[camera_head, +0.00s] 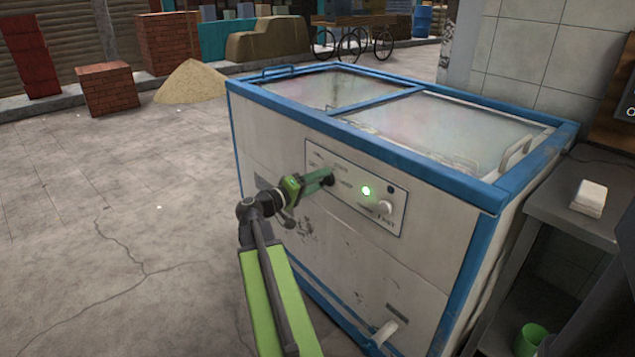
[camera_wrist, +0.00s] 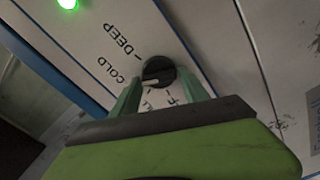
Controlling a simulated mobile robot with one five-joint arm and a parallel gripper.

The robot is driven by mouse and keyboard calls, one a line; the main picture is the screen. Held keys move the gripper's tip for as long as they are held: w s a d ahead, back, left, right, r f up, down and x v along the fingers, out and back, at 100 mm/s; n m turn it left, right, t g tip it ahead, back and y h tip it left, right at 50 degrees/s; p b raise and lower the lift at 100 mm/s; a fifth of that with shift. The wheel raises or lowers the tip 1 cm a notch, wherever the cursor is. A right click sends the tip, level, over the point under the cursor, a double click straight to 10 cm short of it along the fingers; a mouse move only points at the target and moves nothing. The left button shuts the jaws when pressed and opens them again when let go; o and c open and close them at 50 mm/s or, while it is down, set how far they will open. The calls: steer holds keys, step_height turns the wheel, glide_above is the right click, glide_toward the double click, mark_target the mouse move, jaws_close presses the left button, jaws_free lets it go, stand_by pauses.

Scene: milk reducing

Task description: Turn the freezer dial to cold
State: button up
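The white chest freezer (camera_head: 250,150) with blue edging stands in the middle of the head view. Its control panel (camera_head: 346,205) carries a lit green light (camera_head: 366,191). The dark round dial (camera_wrist: 158,73) shows in the wrist view with a pale pointer mark on its lower left side, roughly toward the COLD label (camera_wrist: 106,69). The DEEP label (camera_wrist: 122,40) is above that; other labels are partly hidden by my fingers. My gripper (camera_wrist: 160,80) is at the panel, its two green fingers on either side of the dial, apart. Contact with the dial is unclear.
A pale knob (camera_head: 385,207) marked FAST sits right of the light. A metal shelf (camera_head: 570,215) with a small white block (camera_head: 590,197) stands to the right, a green cup (camera_head: 530,339) below. The paved floor (camera_head: 110,220) on the left is clear.

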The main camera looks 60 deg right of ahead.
steer(key=shift+o, duration=1.1)
steer(key=v, duration=1.7)
steer(key=shift+a, duration=0.2)
steer(key=shift+w, duration=0.1)
